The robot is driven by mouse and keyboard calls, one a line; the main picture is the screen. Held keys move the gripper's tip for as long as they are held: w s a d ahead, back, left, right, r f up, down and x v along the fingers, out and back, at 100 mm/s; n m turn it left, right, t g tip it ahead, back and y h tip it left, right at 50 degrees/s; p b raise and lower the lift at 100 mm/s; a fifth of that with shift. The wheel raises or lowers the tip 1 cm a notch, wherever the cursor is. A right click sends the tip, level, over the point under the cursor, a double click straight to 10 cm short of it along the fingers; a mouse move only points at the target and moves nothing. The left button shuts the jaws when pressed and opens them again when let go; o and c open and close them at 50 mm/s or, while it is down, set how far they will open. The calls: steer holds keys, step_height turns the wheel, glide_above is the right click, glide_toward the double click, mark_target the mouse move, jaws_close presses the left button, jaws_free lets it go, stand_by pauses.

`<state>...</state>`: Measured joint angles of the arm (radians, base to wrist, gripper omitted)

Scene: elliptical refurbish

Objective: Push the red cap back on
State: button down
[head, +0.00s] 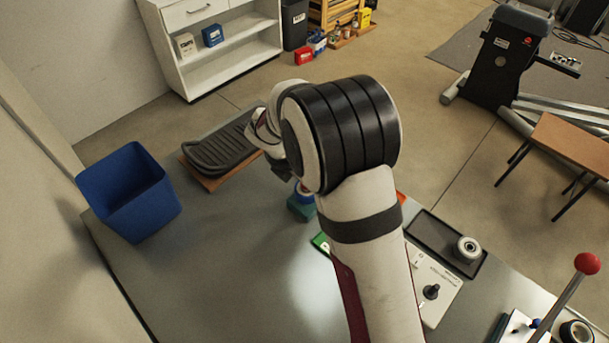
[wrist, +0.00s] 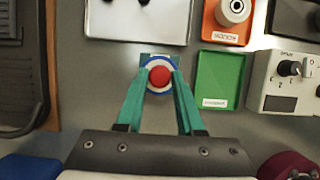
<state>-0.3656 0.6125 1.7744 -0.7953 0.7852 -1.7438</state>
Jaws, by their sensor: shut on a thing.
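The red cap (wrist: 160,76) shows as a round red disc in the middle of a blue and white ring (wrist: 148,89) in the wrist view. The ring lies over a teal block (wrist: 146,58), of which little shows. In the head view, the blue ring (head: 304,196) sits on the teal block (head: 299,211), beside my arm. My gripper (wrist: 160,78) has two teal fingers that converge on the red cap, and it is shut on it. Whether the cap is seated in the ring cannot be told. My arm hides most of my gripper in the head view.
A green tray (wrist: 220,80), an orange tray (wrist: 228,35) and a white control box (wrist: 283,82) are to the right. A dark pedal on a wooden board (head: 205,180) and a blue bin (head: 131,190) are at left.

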steer(key=shift+f, duration=0.55)
stand_by(0.4)
steer(key=shift+c, duration=2.3)
jaws_free()
steer(key=shift+r, duration=0.1)
steer(key=v, duration=1.5)
steer(key=shift+r, duration=0.35)
steer(key=shift+s+a, duration=0.1)
